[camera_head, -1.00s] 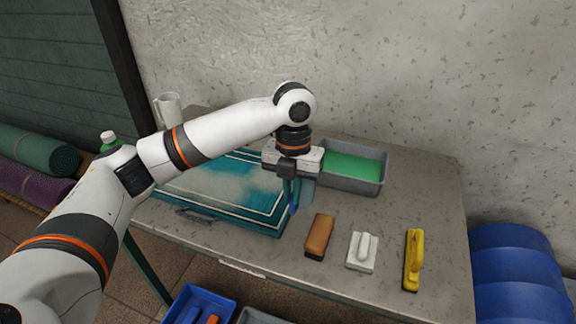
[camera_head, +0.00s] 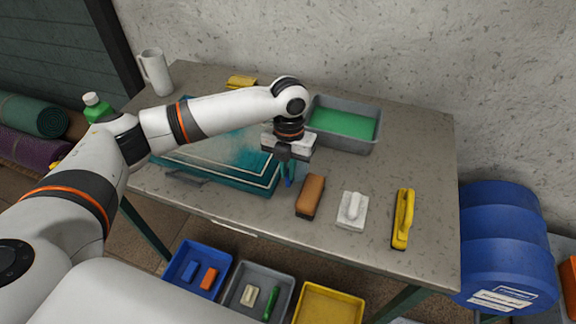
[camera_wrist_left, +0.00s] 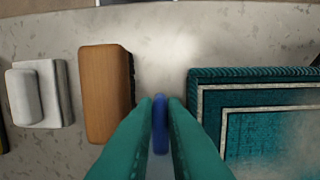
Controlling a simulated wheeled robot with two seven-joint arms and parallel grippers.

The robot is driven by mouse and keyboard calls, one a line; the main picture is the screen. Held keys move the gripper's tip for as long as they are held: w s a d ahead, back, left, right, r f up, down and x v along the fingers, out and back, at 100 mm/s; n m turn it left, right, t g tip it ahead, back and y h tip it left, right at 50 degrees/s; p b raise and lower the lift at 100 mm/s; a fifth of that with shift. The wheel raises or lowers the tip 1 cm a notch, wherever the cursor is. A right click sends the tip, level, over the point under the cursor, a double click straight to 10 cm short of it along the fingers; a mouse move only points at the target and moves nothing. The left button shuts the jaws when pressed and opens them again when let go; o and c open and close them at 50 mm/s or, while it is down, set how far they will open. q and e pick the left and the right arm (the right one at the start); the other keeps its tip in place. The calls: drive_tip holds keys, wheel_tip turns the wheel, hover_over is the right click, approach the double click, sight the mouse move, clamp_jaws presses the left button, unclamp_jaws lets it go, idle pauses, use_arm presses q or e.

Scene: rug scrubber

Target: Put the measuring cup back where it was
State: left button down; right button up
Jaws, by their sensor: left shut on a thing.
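My left gripper (camera_head: 287,172) is over the table, between the teal rug's right corner and the brown brush. Its teal fingers are shut on a narrow blue thing (camera_wrist_left: 160,124), seen between them in the left wrist view. Most of it is hidden, so I cannot tell whether it is part of the measuring cup. A white jug (camera_head: 156,74) with a handle stands upright at the table's back left corner. The teal rug (camera_head: 255,184) lies on the table left of the gripper. My right gripper is not in view.
The brown brush (camera_head: 310,196), a white scrubber (camera_head: 351,212) and a yellow brush (camera_head: 402,220) lie on the right. A grey tray (camera_head: 347,143) with green contents stands behind. A yellow thing (camera_head: 241,82) lies at the back. Bins, including a blue one (camera_head: 177,267), are below the front edge.

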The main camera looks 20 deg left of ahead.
use_arm(q)
drive_tip(key=shift+f, duration=0.2)
drive_tip(key=c, duration=1.5)
unclamp_jaws()
